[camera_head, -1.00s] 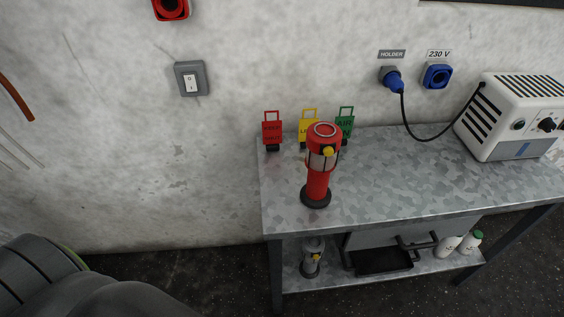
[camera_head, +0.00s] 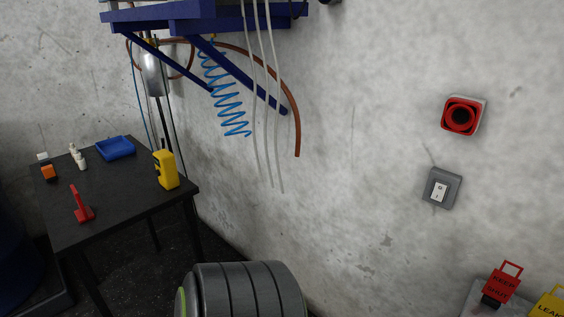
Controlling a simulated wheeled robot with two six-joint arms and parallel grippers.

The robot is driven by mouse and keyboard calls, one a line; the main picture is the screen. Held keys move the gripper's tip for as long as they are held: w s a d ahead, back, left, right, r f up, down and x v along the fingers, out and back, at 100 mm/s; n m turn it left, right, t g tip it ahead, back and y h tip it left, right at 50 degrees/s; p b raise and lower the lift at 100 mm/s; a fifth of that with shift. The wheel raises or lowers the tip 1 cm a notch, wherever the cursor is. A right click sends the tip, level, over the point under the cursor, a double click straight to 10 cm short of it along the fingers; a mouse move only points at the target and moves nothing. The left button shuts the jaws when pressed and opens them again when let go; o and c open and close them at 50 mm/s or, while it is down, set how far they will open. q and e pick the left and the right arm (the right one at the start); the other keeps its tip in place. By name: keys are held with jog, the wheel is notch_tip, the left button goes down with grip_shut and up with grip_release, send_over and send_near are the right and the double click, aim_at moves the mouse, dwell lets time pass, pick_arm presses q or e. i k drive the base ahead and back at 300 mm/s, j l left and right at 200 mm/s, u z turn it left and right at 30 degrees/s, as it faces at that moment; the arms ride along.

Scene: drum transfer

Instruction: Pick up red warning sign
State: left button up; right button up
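The red warning sign (camera_head: 502,282) stands at the lower right of the head view. It has a loop handle on top, dark lettering that seems to read "KEEP SHUT", and a dark base. It stands on the grey metal table (camera_head: 481,296), of which only a corner shows. A yellow sign (camera_head: 549,303) beside it is cut off by the frame edge. Neither of my grippers is in view.
A dark table (camera_head: 120,207) at the left holds a yellow device (camera_head: 166,170), a blue tray (camera_head: 115,148) and a red object (camera_head: 82,205). A blue wall bracket (camera_head: 180,18) carries hanging hoses and a blue coil (camera_head: 225,95). A light switch (camera_head: 440,189) and red socket (camera_head: 462,116) are on the wall.

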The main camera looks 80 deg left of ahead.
aim_at(85, 214)
jog(key=u, duration=3.75)
jog(key=i+l, duration=0.15)
jog(key=i+l+u, duration=0.1)
jog(key=l, duration=0.25)
jog(key=i, duration=0.05)
